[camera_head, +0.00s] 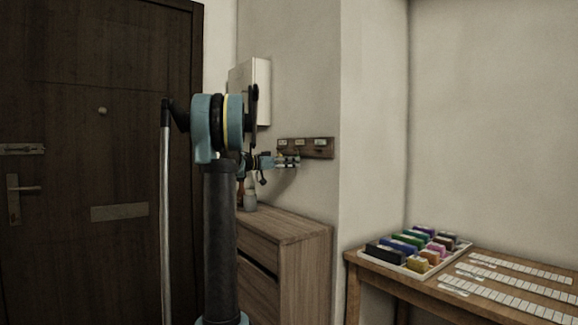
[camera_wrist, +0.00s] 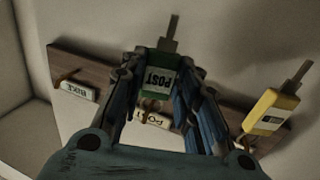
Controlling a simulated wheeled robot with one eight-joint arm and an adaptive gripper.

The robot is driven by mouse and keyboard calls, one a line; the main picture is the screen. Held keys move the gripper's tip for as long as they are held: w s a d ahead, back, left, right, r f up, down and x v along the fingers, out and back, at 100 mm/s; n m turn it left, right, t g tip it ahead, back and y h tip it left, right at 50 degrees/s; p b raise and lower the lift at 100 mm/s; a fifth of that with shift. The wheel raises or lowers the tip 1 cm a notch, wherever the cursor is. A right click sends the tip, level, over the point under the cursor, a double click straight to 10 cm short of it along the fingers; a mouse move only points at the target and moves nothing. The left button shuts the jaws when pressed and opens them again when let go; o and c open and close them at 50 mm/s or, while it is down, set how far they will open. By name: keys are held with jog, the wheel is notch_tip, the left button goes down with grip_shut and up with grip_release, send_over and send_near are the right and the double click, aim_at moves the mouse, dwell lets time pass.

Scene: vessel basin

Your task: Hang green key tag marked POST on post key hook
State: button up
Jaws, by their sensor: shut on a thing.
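The green key tag (camera_wrist: 159,70) has a white label reading POST, upside down in the wrist view, and a grey key sticks out beyond it. My gripper (camera_wrist: 158,78) is shut on this tag between its two fingers. In the head view my gripper (camera_head: 284,161) is small, just below and in front of the wooden hook board (camera_head: 322,148). The board also crosses the wrist view (camera_wrist: 100,75). Its POST label (camera_wrist: 155,119) lies just below the tag in the picture, with the post hook partly hidden. I cannot tell whether the tag touches the hook.
A yellow key tag (camera_wrist: 270,112) with a key hangs at the board's right in the wrist view. Another label (camera_wrist: 79,90) is at its left. A wooden cabinet (camera_head: 285,228) stands below the board. A table at right holds a tray (camera_head: 425,272) of coloured blocks.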

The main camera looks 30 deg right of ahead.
dwell(0.4)
jog(key=o, duration=1.1)
jog(key=shift+c, duration=0.2)
jog(key=w+a, duration=0.2)
jog(key=a, duration=1)
jog(key=shift+w, duration=0.15)
jog(key=s+a+f+n+t+y, duration=0.1)
jog(key=s+a+f+n+y, duration=0.5)
jog(key=s+a+f, duration=0.5)
jog(key=s+a+f+n+t+y, duration=0.2)
jog(key=s+a+f+n+y, duration=0.4)
jog(key=s+a+f, duration=0.6)
jog(key=s+a+f+n+t+y, duration=0.2)
jog(key=s+a+f+n+y, duration=0.3)
jog(key=f, duration=1.5)
jog(key=s+a+n, duration=0.3)
jog(key=s+a, duration=0.3)
jog(key=a, duration=0.1)
jog(key=shift+s+a+y, duration=0.2)
jog(key=shift+a+y, duration=0.1)
jog(key=shift+y, duration=0.1)
